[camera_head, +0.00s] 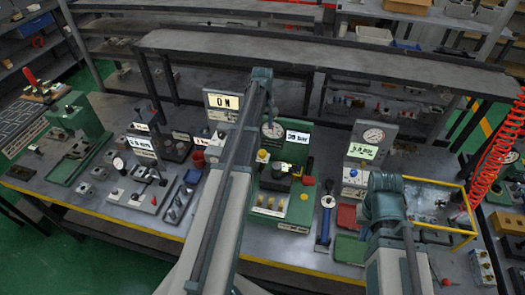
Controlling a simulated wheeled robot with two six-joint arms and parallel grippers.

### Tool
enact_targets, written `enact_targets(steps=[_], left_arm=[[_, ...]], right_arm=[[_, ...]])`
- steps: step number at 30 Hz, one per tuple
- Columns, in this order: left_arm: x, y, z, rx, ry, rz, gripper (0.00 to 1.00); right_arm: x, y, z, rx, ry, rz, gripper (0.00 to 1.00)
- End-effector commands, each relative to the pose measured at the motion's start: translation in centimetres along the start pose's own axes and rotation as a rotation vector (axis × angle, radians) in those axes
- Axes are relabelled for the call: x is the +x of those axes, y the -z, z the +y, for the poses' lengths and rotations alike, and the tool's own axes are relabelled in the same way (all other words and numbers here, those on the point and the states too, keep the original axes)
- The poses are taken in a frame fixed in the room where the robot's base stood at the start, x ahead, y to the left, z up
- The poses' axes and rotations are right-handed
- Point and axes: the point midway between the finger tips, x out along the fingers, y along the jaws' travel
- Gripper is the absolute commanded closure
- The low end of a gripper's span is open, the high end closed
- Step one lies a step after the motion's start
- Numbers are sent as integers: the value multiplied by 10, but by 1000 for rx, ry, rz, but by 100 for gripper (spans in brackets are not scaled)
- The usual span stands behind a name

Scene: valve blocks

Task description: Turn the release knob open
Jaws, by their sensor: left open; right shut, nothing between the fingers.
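The green valve block unit (298,212) stands in the middle of the bench. A round gauge (272,130) and a white display reading about "20 bar" (297,137) stand behind. I cannot tell which part is the release knob. My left arm crosses in front of the unit's left side and hides part of it. My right arm is bent at the lower right. Neither gripper's fingers show in the head view.
The grey bench (232,258) has a yellow front edge. To the left are a display reading "ON" (223,101), tool fixtures and a green press (76,115). To the right are a red tray (346,217), a gauge panel (371,142), a yellow frame (468,205) and a red coiled hose (490,160).

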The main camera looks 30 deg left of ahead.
Motion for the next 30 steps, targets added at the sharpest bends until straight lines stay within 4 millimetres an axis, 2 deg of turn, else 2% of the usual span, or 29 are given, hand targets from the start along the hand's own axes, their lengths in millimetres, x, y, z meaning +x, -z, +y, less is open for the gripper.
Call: enact_targets(steps=[8, 30], left_arm=[[26, 0, 0, 2, 0, 0, 24], [128, 0, 0, 3, 0, 0, 24]], right_arm=[[26, 2, -2, 2, 0, 1, 100], [127, 8, -12, -13, -3, 1, 100]])
